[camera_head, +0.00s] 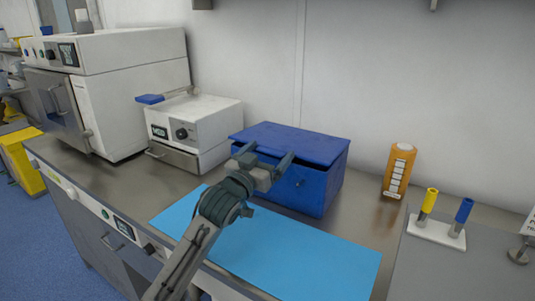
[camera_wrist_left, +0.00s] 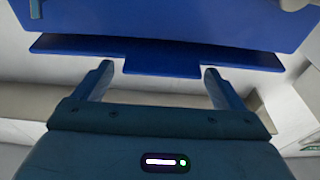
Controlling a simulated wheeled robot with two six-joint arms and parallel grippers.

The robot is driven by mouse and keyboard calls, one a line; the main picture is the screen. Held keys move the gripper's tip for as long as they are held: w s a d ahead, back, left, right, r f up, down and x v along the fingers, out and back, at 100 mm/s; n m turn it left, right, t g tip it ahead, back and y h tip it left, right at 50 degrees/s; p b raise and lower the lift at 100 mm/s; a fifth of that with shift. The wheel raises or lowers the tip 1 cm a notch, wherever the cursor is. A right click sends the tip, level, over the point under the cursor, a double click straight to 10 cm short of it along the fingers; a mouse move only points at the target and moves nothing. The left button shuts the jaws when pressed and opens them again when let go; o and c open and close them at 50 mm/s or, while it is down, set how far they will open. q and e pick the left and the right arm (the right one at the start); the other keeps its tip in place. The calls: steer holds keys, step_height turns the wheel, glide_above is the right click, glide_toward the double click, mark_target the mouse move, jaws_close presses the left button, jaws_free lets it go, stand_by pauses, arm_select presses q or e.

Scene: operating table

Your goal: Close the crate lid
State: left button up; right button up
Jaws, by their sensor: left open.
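The blue crate (camera_head: 312,188) stands on the counter behind the light-blue mat. Its blue lid (camera_head: 300,142) lies over the top, with a dark gap under its edge at the front and right, so it looks slightly raised. My left gripper (camera_head: 266,156) is open and empty at the crate's front, with its fingers pointing toward the lid's front edge. In the left wrist view, the lid's edge (camera_wrist_left: 150,56) with its tab lies just beyond the two spread fingers (camera_wrist_left: 155,82). I cannot tell whether they touch. My right gripper is out of view.
The light-blue mat (camera_head: 290,255) is bare in front of the crate. A white device (camera_head: 195,125) stands close to the crate's left. An orange bottle (camera_head: 399,170) and a white stand (camera_head: 436,230) with yellow and blue tubes are at the right. A wall is behind.

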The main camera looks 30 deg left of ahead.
arm_select(q)
steer(key=shift+a, duration=0.2)
steer(key=shift+f, duration=0.1)
steer(key=shift+s+f, duration=0.15)
steer(key=shift+s, duration=0.15)
steer(key=b+v, duration=0.2)
steer(key=v, duration=0.8)
steer(key=shift+b, duration=0.35)
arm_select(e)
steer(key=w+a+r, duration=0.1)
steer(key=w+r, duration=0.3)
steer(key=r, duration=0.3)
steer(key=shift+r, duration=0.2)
arm_select(q)
steer(key=shift+s, duration=0.1)
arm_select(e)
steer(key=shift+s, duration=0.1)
